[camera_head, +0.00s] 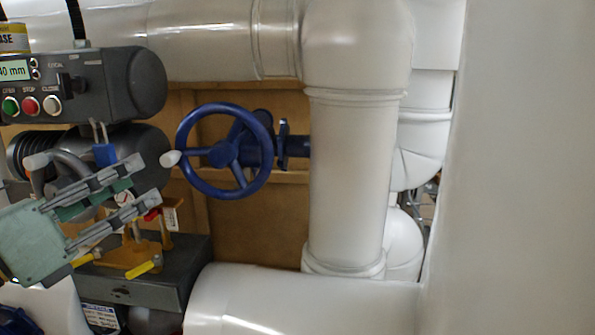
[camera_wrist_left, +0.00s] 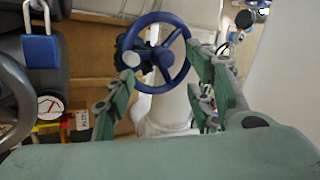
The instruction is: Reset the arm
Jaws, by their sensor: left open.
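My left gripper (camera_head: 148,183) comes in from the lower left of the head view, with its two green-and-grey fingers apart. It is open and nothing shows between the fingers. The fingers point right, toward a blue valve handwheel (camera_head: 238,183) with a pale knob (camera_head: 170,158) at its left rim. In the left wrist view the same handwheel (camera_wrist_left: 184,65) shows beyond the open fingertips (camera_wrist_left: 163,62), apart from the palm. My right gripper is not in view.
A grey control box (camera_head: 95,83) with green, red and white buttons is above the gripper. A blue padlock (camera_head: 104,154) hangs close to the fingers. Below are a dark box (camera_head: 150,284) and yellow-handled tools (camera_head: 143,268). Large white pipes (camera_head: 347,180) stand right of the wheel.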

